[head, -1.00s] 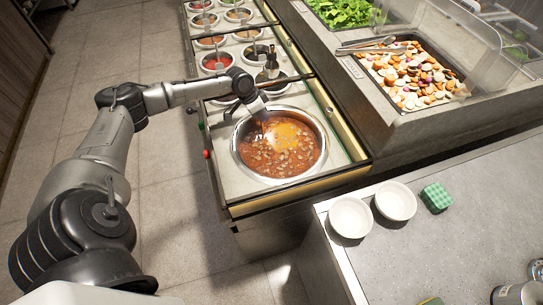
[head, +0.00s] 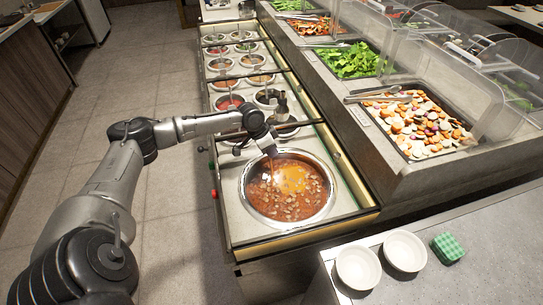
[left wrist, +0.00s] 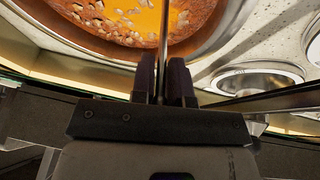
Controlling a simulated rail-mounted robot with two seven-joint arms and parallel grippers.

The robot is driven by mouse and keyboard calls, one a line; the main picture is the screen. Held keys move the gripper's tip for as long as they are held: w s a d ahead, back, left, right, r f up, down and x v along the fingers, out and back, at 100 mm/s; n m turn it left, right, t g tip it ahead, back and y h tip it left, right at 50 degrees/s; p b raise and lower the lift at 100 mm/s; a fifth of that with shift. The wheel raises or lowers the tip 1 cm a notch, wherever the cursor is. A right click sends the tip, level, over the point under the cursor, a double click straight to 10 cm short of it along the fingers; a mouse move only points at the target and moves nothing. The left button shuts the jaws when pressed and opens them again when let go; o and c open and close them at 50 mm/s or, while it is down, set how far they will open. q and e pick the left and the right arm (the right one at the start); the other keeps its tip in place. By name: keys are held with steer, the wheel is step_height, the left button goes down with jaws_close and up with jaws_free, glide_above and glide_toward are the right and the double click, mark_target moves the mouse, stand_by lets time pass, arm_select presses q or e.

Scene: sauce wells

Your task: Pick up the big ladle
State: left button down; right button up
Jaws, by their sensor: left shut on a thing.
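The big ladle shows in the left wrist view as a thin metal handle (left wrist: 163,50) running up from between my left gripper's fingers (left wrist: 163,85) toward the soup. My left gripper (head: 270,150) is shut on this handle, above the back part of the big round soup well (head: 246,208). The well holds reddish-brown soup with pale pieces and an orange patch (head: 292,180). The ladle's bowl cannot be made out in either view. My right gripper is not in view.
Smaller sauce wells (head: 228,102) stand in rows behind the soup well. A salad counter with a tray of chopped vegetables (head: 425,125), tongs and clear guards runs along the right. Two white bowls (head: 358,268) and a green checked block (head: 447,247) sit on the front counter.

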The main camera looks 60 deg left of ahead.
arm_select(q)
steer(key=d+r+p, duration=0.2)
steer(key=d+r, duration=0.5)
steer(key=d, duration=0.4)
steer(key=shift+w+d+r+p, duration=0.15)
steer(key=shift+d+r+p, duration=0.15)
steer(key=shift+d+p, duration=0.05)
step_height(320, 180, up, 6)
steer(key=p, duration=0.8)
steer(key=a+p, duration=0.1)
steer(key=a, duration=0.8)
step_height(320, 180, down, 15)
steer(key=b, duration=0.4)
steer(key=shift+w+d+b, duration=0.35)
steer(key=shift+w+b, duration=0.05)
